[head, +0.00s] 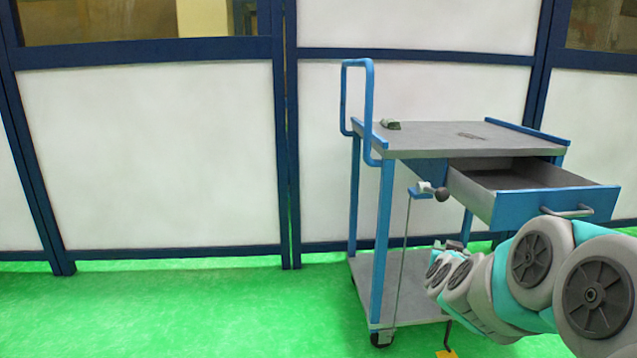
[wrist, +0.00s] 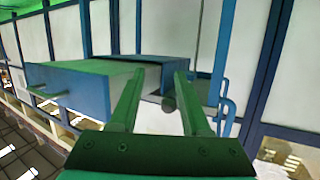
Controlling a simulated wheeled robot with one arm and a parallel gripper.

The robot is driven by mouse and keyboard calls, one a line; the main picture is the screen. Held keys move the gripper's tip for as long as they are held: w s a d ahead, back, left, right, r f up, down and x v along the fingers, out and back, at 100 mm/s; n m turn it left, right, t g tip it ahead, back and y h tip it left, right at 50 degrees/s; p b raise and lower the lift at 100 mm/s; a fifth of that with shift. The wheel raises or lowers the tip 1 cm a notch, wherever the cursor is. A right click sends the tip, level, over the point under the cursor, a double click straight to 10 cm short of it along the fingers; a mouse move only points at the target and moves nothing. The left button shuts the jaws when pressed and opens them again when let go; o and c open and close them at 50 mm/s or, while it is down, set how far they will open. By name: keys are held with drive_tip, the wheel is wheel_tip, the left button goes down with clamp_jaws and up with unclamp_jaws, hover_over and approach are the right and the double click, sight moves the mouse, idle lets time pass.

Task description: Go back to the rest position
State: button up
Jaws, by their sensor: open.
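My arm reaches in from the lower right of the head view, and its end, my gripper (head: 449,246), is small there, in front of the cart below the drawer. In the wrist view my gripper (wrist: 160,74) has two green fingers standing wide apart with nothing between their tips. The blue and grey cart (head: 420,152) stands at the right of the head view. Its drawer (head: 505,207) is pulled open and looks empty where I can see inside. The drawer (wrist: 75,85) also shows left of the fingers in the wrist view, which appears turned over.
A dark round knob (head: 442,195) sticks out beside the drawer. White panels (head: 150,155) stand behind. The green floor (head: 180,310) at left is clear.

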drive_tip(key=s+a+f+n+g+y, duration=0.1)
drive_tip(key=s+a+f+n+y, duration=0.15)
drive_tip(key=a, duration=0.35)
drive_tip(key=s+a+f+n+g+y, duration=0.1)
drive_tip(key=s+a+g+y, duration=0.1)
drive_tip(key=s+a+y, duration=0.3)
drive_tip(key=s+a+f+n+g, duration=0.1)
drive_tip(key=s+a+f+g, duration=0.3)
drive_tip(key=s+a, duration=0.45)
drive_tip(key=s+d+f+g+h, duration=0.1)
drive_tip(key=s+g, duration=0.3)
drive_tip(key=s, duration=1)
drive_tip(key=s+d+g+h+p, duration=0.1)
drive_tip(key=s+g, duration=0.3)
drive_tip(key=s, duration=1)
drive_tip(key=shift+s+d+f+g, duration=0.15)
drive_tip(key=shift+d+f+g, duration=0.25)
drive_tip(key=shift+d, duration=0.35)
